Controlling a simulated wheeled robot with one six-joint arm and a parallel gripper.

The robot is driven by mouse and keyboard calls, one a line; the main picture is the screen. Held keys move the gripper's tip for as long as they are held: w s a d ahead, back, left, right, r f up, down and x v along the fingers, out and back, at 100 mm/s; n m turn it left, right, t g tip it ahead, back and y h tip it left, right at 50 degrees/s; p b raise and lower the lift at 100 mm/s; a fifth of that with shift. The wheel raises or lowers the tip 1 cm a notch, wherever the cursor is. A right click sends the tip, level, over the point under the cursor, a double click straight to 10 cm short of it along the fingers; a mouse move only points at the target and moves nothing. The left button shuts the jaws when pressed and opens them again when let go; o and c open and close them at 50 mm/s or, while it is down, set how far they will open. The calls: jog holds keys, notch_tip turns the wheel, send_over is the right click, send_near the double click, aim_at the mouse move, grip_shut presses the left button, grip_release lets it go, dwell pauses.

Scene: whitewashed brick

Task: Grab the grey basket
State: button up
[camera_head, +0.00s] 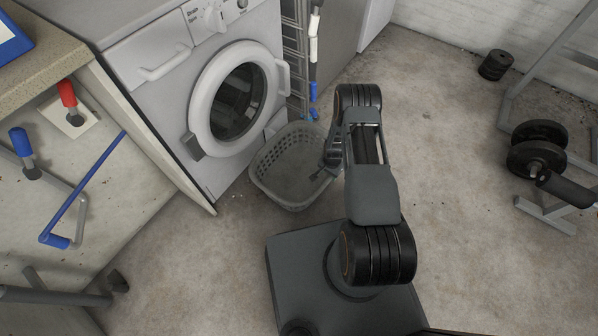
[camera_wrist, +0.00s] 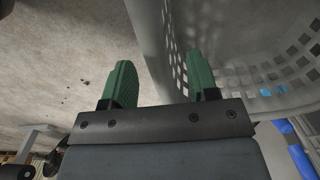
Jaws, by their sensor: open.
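The grey basket (camera_head: 283,152) stands upright on the floor in front of the washing machine in the head view. It has rows of holes in its wall and looks empty. In the wrist view the basket (camera_wrist: 245,45) fills the upper right. My gripper (camera_head: 328,168) is at the basket's right side in the head view, partly hidden by my arm. In the wrist view the green fingers of my gripper (camera_wrist: 160,75) are apart. The basket's rim and wall pass between them, with one finger over the floor and the other on the basket's inner side. Contact cannot be told.
The washing machine (camera_head: 205,85) stands close behind the basket. A workbench (camera_head: 40,75) with red- and blue-handled tools is at the left. A dumbbell rack (camera_head: 545,205) and a loose weight (camera_head: 495,64) are at the right. The floor (camera_head: 450,130) between is clear.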

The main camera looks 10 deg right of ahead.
aim_at(329, 177)
jog(key=f+b, duration=0.2)
jog(key=f, duration=0.3)
jog(key=shift+s, duration=0.2)
grip_shut()
dwell(0.3)
dwell(0.9)
